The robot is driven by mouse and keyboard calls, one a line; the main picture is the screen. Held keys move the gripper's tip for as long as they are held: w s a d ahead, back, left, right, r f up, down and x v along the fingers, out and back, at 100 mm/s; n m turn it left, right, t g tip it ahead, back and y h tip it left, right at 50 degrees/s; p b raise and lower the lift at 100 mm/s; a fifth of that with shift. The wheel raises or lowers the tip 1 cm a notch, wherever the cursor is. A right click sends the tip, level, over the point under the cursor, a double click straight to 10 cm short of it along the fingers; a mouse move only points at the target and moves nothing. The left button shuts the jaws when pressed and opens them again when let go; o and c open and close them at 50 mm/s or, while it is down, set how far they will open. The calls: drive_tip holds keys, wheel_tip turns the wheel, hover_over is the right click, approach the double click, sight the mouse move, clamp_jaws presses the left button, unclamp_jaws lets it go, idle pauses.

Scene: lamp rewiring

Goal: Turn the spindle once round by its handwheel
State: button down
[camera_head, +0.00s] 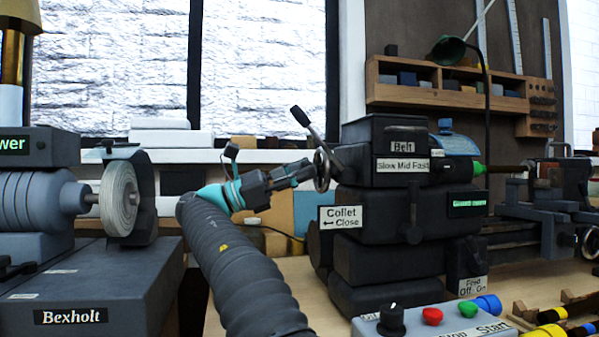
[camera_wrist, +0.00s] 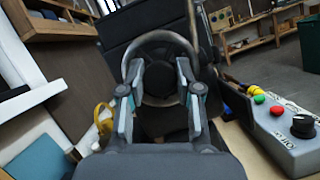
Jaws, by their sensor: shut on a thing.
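The handwheel (camera_head: 327,166) is a metal ring at the left end of the dark lathe headstock (camera_head: 385,160), in the head view. My gripper (camera_head: 308,171) reaches it from the left, its fingers at the wheel. In the wrist view the handwheel (camera_wrist: 160,35) fills the upper middle as a ring round a dark centre. The two fingers of my gripper (camera_wrist: 160,75) lie on opposite sides of the wheel, shut on it. The contact spots are partly hidden by the fingers.
A black-knobbed lever (camera_head: 303,118) rises just above the wheel. A Collet sign (camera_head: 341,217) hangs below it. The control box (camera_head: 430,318) with knob and buttons stands in front. A grinder (camera_head: 120,195) is at the left. Bare bench (camera_head: 300,275) lies below the headstock.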

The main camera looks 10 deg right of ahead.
drive_tip(key=c, duration=0.8)
unclamp_jaws()
